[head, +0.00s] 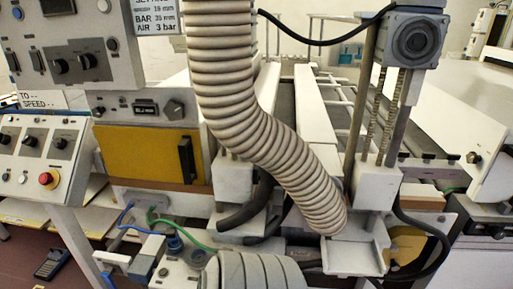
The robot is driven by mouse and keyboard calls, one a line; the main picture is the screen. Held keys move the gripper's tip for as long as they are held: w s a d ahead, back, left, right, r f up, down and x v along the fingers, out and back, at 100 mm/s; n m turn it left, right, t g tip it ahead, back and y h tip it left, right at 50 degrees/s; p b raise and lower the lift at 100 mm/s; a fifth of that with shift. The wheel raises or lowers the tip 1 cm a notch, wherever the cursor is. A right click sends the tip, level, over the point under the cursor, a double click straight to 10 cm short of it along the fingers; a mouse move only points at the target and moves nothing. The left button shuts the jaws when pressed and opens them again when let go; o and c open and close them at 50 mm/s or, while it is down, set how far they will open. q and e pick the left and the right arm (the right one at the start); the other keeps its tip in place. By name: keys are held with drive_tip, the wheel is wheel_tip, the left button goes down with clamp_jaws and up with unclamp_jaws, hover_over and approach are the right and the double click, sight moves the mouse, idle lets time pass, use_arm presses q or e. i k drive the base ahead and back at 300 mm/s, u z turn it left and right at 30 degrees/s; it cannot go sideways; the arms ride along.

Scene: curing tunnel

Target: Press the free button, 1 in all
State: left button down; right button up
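No control in the head view carries a label that I can read as the free button. The upper grey panel (100,75) has black knobs (75,67), dark switches and a small round control (112,44). Whether anything covers a button, I cannot tell. Neither of my grippers shows.
A thick ribbed hose (235,110) hangs across the middle, in front of the machine. A yellow panel (140,155) with a black handle is left of it. A motor unit (412,38) on posts stands right. Cables and a blocky unit (165,262) crowd the lower front.

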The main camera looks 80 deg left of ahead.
sight(162, 271)
drive_tip(key=i, duration=0.65)
drive_tip(key=u, duration=3.45)
drive_tip(key=i, duration=0.5)
drive_tip(key=u, duration=0.1)
